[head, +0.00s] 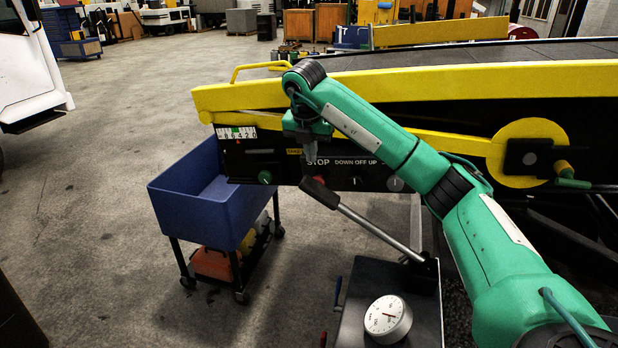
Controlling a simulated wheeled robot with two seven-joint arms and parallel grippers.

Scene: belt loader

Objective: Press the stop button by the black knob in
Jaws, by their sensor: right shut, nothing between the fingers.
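My right gripper (310,157) points down, shut and empty, in front of the black control panel (292,170) on the side of the belt loader. It overlaps the panel beside the STOP label (319,162). A black knob (319,193) tops a grey lever (375,231) just below the gripper and appears apart from it. The stop button under the label is mostly hidden behind the knob and gripper, so I cannot tell whether it is pressed in. My left gripper is not in view.
A green button (265,177) and the DOWN OFF UP switch (355,182) flank the stop area. A blue cart (190,205) stands to the left. A white dial gauge (388,318) sits on the dark box below the lever. The floor (90,220) at left is clear.

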